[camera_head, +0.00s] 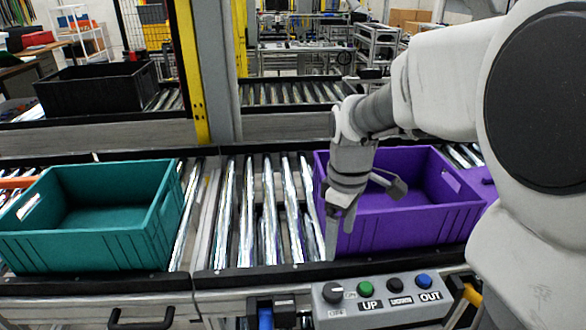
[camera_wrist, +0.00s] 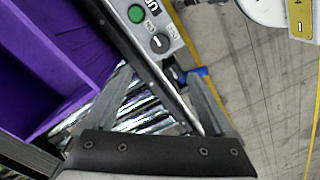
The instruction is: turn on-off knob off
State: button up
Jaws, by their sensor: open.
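The on-off knob (camera_head: 333,290) is a round black dial at the left end of the grey control panel (camera_head: 385,312). It also shows in the wrist view (camera_wrist: 160,43), with a small white mark on its face. Small labels sit to its right and below it; which one the mark points to is hard to tell. My gripper (camera_head: 338,238) hangs above and behind the knob, in front of the purple crate's left corner. In the wrist view my gripper (camera_wrist: 160,78) has its two fingers spread, with nothing between them, and the knob lies beyond the fingertips.
A green button (camera_head: 365,288), a black button (camera_head: 395,285) and a blue button (camera_head: 424,281) sit right of the knob. The purple crate (camera_head: 420,222) and a teal crate (camera_head: 90,248) stand on the roller conveyor. Bare rollers (camera_head: 262,215) lie between them.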

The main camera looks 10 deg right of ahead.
aim_at(333, 289)
notch_tip(333, 289, down, 17)
jog(key=shift+f+b, duration=0.15)
jog(key=shift+b, duration=0.95)
jog(key=c, duration=1.4)
